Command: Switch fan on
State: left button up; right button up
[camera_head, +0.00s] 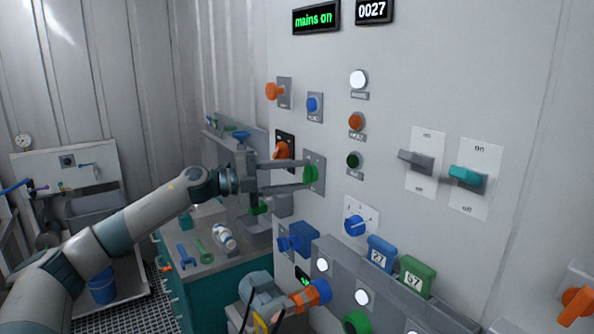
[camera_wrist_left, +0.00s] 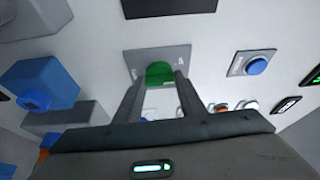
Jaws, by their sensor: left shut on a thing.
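A green knob (camera_head: 310,174) sits on a grey plate (camera_head: 320,160) on the wall panel. My left gripper (camera_head: 301,174) reaches it from the left, with one finger on each side, and is shut on it. In the left wrist view the green knob (camera_wrist_left: 160,73) lies between the two fingertips (camera_wrist_left: 158,84), in front of its grey plate (camera_wrist_left: 140,58). The plate's lettering is too small to read, so I cannot tell whether this knob is the fan switch. My right gripper is not in view.
A blue selector knob (camera_head: 354,225) is to the right. Two lever switches, grey (camera_head: 415,161) and teal (camera_head: 466,175), are further right. A teal bench (camera_head: 195,282) with tools stands below my left arm.

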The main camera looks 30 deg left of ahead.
pick_arm(q)
jog(key=m+p, duration=0.1)
jog(key=m, duration=0.1)
jog(key=m+g+y+p, duration=0.1)
jog(key=m, duration=0.1)
jog(key=shift+r, duration=0.35)
jog(key=shift+m+y+p, duration=0.7)
jog(key=shift+m+p, duration=0.1)
jog(key=shift+m, duration=0.1)
jog(key=shift+f, duration=0.1)
jog(key=o, duration=1)
jog(key=shift+o, duration=0.2)
